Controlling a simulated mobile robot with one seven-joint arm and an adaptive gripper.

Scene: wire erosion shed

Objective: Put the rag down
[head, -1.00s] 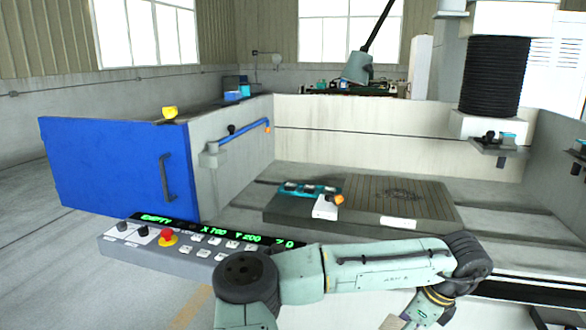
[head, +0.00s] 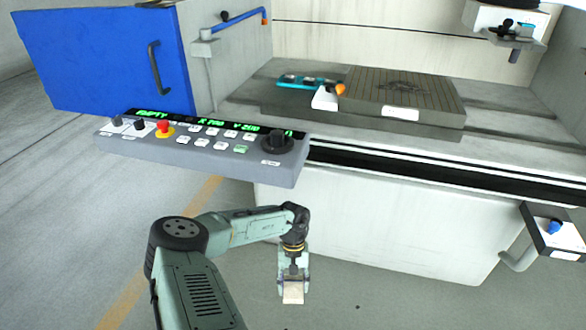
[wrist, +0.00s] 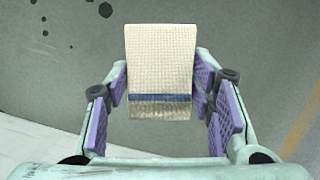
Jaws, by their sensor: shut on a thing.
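The rag (wrist: 161,58) is a cream woven cloth block with a blue stripe near its lower end. In the wrist view it sits between the purple pads of my gripper (wrist: 160,103), which is shut on it. The head view shows the rag (head: 293,293) as a small pale block at the lower centre, below my gripper (head: 292,282). It is held in front of the machine's pale base, and its height above the floor is hard to tell.
Grey floor (head: 390,300) with dark spots lies around and below. The control panel (head: 205,150) juts out at left, beside a blue door (head: 95,60). The machine table (head: 405,95) is behind. A small shelf with a blue knob (head: 552,228) is at right.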

